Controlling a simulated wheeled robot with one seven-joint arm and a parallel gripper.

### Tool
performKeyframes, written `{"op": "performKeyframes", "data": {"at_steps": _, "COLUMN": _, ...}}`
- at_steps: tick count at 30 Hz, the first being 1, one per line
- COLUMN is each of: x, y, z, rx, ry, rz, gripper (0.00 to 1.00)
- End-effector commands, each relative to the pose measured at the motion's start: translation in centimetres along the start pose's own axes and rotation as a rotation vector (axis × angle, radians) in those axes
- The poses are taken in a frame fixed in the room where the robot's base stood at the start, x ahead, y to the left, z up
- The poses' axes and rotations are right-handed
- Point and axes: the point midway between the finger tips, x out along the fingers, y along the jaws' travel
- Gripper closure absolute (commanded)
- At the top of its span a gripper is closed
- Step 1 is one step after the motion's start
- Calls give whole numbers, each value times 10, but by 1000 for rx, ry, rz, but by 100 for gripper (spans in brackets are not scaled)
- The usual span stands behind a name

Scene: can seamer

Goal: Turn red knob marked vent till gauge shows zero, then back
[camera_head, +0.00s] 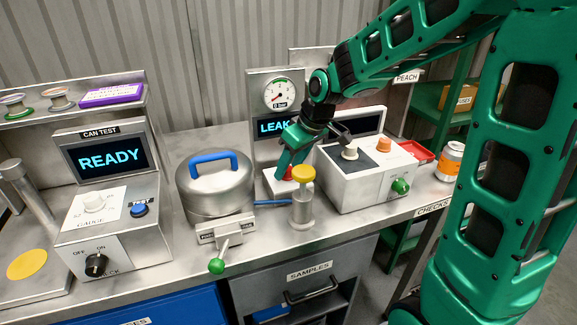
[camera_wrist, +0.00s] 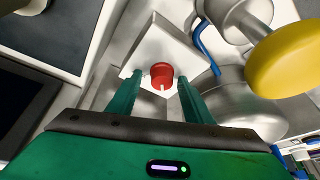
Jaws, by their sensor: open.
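The red knob (camera_head: 288,175) sits on a small white block (camera_head: 270,187) below the LEAK screen, partly hidden by my gripper and a yellow cap. In the wrist view the red knob (camera_wrist: 162,72) shows a white mark on the side toward my gripper. My gripper (camera_wrist: 160,78) is open, one green finger on each side of the knob. In the head view my gripper (camera_head: 284,166) reaches down to it; I cannot tell whether the fingers touch it. The round gauge (camera_head: 279,95) stands above the screen; its needle is too small to read exactly. The vent label is not readable.
A yellow-topped metal cylinder (camera_head: 303,207) stands close in front of the knob. A lidded metal pot (camera_head: 215,184) with a blue handle is left, joined by a blue hose (camera_head: 271,203). A white box (camera_head: 368,168) with knobs is close on the right.

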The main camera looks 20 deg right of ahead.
Motion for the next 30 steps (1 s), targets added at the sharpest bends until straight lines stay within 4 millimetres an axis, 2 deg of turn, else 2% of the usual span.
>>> {"op": "performKeyframes", "data": {"at_steps": 5, "x": -13, "y": 0, "z": -1, "rx": 0, "ry": 3, "rz": 1, "gripper": 54}}
{"op": "performKeyframes", "data": {"at_steps": 18, "x": -89, "y": 2, "z": -1, "rx": 1, "ry": 3, "rz": 2, "gripper": 54}}
{"op": "performKeyframes", "data": {"at_steps": 24, "x": -105, "y": 2, "z": -1, "rx": 1, "ry": 1, "rz": 1, "gripper": 54}}
{"op": "performKeyframes", "data": {"at_steps": 30, "x": -107, "y": 2, "z": 0, "rx": 1, "ry": 0, "rz": 0, "gripper": 54}}
